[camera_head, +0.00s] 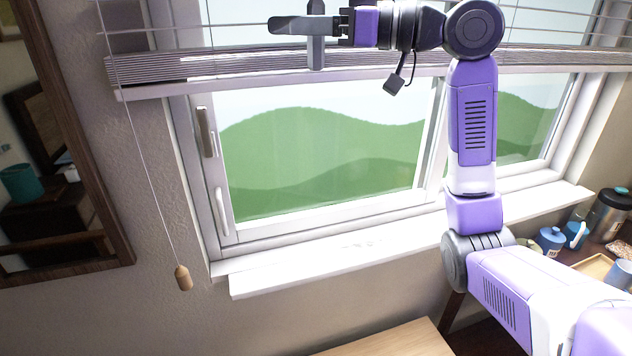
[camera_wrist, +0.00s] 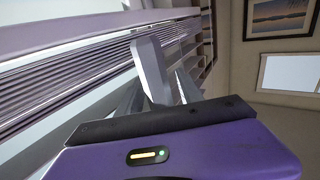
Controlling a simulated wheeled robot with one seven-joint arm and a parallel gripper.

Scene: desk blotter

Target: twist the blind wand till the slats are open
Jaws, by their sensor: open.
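The blind (camera_head: 240,64) hangs across the upper window. Its lower slats are bunched in a stack above the bottom rail, and the few slats above show as thin lines with gaps between them. The slats (camera_wrist: 75,80) also fill the left of the wrist view. I cannot make out a twist wand in either view. A thin cord (camera_head: 137,150) with a wooden tassel (camera_head: 183,278) hangs at the blind's left end. My gripper (camera_head: 300,30) is in front of the blind, right of the cord, open and empty. Its fingers (camera_wrist: 168,80) point along the slats in the wrist view.
The window sill (camera_head: 400,245) runs below. A dark-framed mirror (camera_head: 75,140) hangs on the left wall. A wooden surface (camera_head: 395,342) lies below the sill. The wall around the tassel is clear.

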